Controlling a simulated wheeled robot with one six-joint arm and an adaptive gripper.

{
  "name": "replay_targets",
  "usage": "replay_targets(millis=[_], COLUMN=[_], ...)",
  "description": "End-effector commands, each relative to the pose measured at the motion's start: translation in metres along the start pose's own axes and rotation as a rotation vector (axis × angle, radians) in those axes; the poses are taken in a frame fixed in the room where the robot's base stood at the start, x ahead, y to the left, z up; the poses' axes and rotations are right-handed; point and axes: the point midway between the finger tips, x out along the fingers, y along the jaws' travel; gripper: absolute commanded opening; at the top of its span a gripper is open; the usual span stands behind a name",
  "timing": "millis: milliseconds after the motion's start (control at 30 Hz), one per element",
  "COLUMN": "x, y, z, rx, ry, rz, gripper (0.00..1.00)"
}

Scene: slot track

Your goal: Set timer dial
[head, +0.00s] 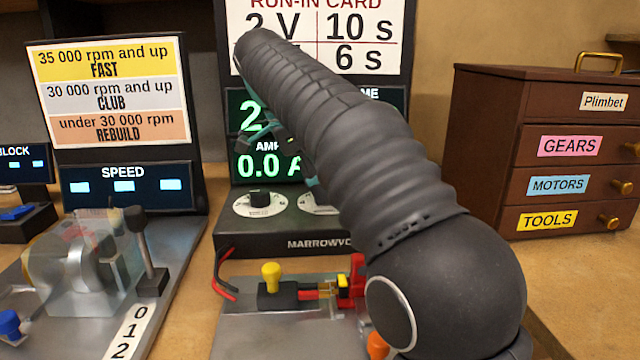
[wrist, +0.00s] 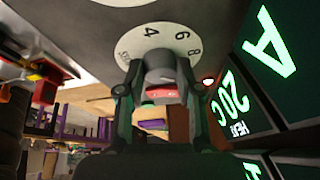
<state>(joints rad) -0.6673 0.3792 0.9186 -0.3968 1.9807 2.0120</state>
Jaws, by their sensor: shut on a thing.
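My gripper (wrist: 160,88) is shut on the dark timer dial knob (wrist: 160,62), one finger on each side, in the wrist view. The knob stands on a white round scale (wrist: 178,40) showing 4, 6 and 8. A red patch shows on or just past the knob's end. The run-in card (head: 330,30) reads 2 V, 10 s and 6 s, partly covered. Where the knob points cannot be told.
A second dial (head: 259,202) is left of it on the power unit, below green displays (head: 250,160) reading 0.0 A. A speed stand (head: 120,185) is left, a drawer cabinet (head: 560,130) right.

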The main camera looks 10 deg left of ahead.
Motion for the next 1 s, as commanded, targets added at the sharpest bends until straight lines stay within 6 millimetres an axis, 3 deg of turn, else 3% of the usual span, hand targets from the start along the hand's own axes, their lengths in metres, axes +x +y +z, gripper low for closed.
replay_targets(millis=[633,667,733,1000], x=[0.0007,0.0007,0.0007,0.0003], y=[-0.0004,-0.0004,-0.0004,-0.0003], z=[0.0004,0.0004,0.0004,0.0001], rx=[0.043,0.043,0.042,0.042], ry=[0.003,0.003,0.003,0.003], rz=[0.019,0.019,0.019,0.018], gripper=[0.01,0.43,0.6,0.61])
